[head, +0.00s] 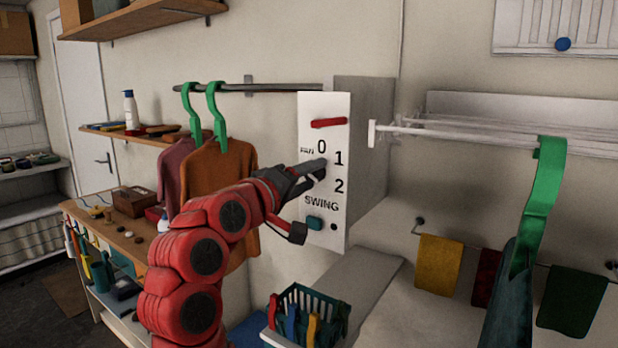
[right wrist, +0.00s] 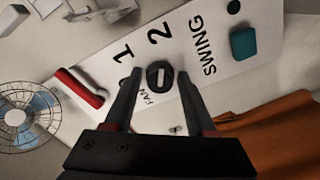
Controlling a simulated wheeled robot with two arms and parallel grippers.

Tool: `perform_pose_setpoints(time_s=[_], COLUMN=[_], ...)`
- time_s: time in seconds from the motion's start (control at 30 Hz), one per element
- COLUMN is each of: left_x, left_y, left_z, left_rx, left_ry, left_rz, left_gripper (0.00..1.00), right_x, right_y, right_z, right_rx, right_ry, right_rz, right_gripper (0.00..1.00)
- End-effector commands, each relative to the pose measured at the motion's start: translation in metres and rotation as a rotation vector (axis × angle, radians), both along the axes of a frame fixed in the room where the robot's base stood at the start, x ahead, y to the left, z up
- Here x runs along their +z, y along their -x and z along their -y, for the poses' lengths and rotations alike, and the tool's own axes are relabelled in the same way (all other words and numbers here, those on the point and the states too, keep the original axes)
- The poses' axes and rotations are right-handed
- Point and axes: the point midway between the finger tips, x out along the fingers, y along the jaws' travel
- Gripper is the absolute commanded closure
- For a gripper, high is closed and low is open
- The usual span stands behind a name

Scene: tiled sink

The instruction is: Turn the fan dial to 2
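The white control panel (head: 341,108) carries the marks 0, 1 and 2, a red bar (head: 328,123) above them and a teal button (head: 314,223) below, near the word SWING. My right gripper (head: 318,168) is at the panel in the head view and hides the fan dial there. In the right wrist view the dark round fan dial (right wrist: 160,75), with a pale line across its face, lies between the two fingertips of my right gripper (right wrist: 159,80). The fingers are apart, with a gap seen on both sides. I cannot tell which mark the dial points at. My left gripper is not in view.
Green hangers (head: 216,105) with shirts hang left of the panel. A white drying rack (head: 440,135) and another green hanger (head: 541,205) are at right. A teal basket (head: 305,309) stands below. A fan (right wrist: 27,115) shows in the right wrist view.

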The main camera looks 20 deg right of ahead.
Motion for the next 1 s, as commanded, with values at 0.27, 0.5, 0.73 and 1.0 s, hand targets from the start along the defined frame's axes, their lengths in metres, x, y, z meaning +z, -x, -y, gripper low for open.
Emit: perform_pose_setpoints(time_s=[0.27, 0.5, 0.73, 1.0], left_x=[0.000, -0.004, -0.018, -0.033], left_y=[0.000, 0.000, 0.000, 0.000], left_z=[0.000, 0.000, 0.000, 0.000], left_rx=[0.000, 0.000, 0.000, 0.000], left_ry=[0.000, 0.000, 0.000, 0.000], left_rz=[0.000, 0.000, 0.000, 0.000], left_gripper=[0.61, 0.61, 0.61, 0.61], right_x=[-0.001, -0.002, -0.004, -0.003], right_y=[0.000, 0.006, 0.037, 0.081], right_z=[0.000, -0.009, -0.050, -0.105], right_rx=[-0.001, 0.002, 0.005, 0.003], right_ry=[0.000, -0.001, 0.000, 0.002], right_rz=[-0.001, -0.002, 0.000, -0.001], right_gripper=[0.25, 0.25, 0.25, 0.25])
